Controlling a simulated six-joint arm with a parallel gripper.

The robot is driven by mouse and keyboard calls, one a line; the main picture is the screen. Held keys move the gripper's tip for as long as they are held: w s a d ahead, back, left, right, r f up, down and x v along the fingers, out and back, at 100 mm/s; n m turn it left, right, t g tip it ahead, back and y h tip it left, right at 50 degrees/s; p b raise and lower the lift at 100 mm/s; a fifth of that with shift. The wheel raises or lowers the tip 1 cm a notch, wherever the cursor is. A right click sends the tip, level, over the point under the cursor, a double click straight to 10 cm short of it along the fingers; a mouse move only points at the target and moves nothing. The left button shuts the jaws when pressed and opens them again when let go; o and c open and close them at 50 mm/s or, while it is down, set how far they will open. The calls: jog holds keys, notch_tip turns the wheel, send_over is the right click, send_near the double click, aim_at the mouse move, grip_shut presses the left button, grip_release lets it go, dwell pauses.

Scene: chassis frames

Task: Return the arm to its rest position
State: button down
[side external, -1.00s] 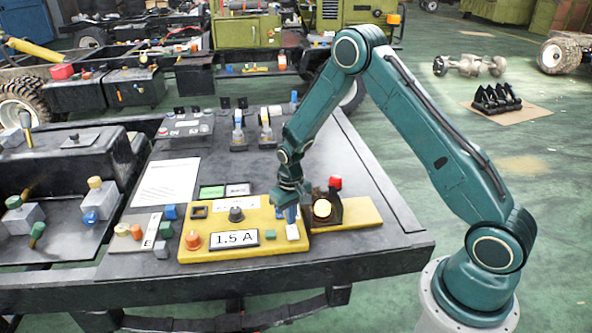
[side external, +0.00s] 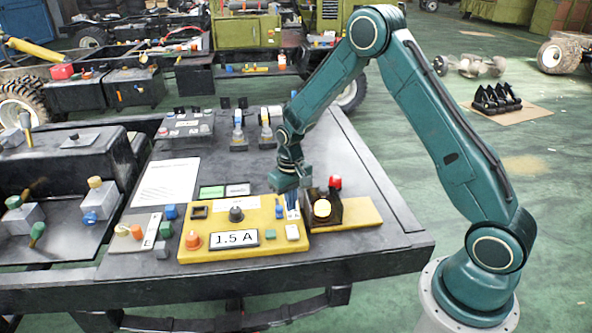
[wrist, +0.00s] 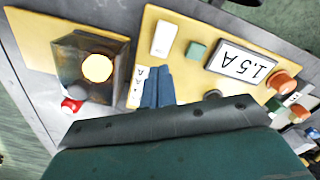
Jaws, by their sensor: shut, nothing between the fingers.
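My teal arm reaches over the bench from the right. My gripper (side external: 291,201) hangs above the yellow panel (side external: 215,254), between its black knob (side external: 236,214) and the lamp housing. Its blue fingers are together with nothing between them, and they also show in the wrist view (wrist: 158,88). The panel carries a display (side external: 234,238) reading 1.5 A, an orange knob (side external: 193,240), a green block (side external: 269,234) and a white block (side external: 292,232). The lamp (side external: 322,208) glows in its dark housing. Whether the fingertips touch the panel, I cannot tell.
A red knob (side external: 335,181) stands behind the lamp. Small coloured blocks and a white E card (side external: 152,231) lie left of the panel. A paper sheet (side external: 166,186) and upright switches (side external: 238,128) are farther back. The bench's right side (side external: 345,150) is clear.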

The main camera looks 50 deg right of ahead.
jog(key=shift+r, duration=0.15)
jog(key=s+a+r+t, duration=0.1)
jog(key=s+r, duration=0.2)
jog(key=r, duration=0.4)
jog(key=s+a+r+n+t, duration=0.1)
jog(key=s+a+r, duration=0.15)
jog(key=r, duration=0.35)
jog(key=s+r+t, duration=0.1)
jog(key=s+r, duration=0.2)
jog(key=r, duration=0.4)
jog(key=s+a+r+n+t, duration=0.1)
jog(key=s+r, duration=0.2)
jog(key=s, duration=0.6)
jog(key=s+a+r+n+t, duration=0.1)
jog(key=s+r, duration=0.3)
jog(key=s, duration=0.6)
jog(key=shift+a+r+t, duration=0.25)
jog(key=shift+a+t, duration=0.05)
jog(key=shift+a, duration=0.5)
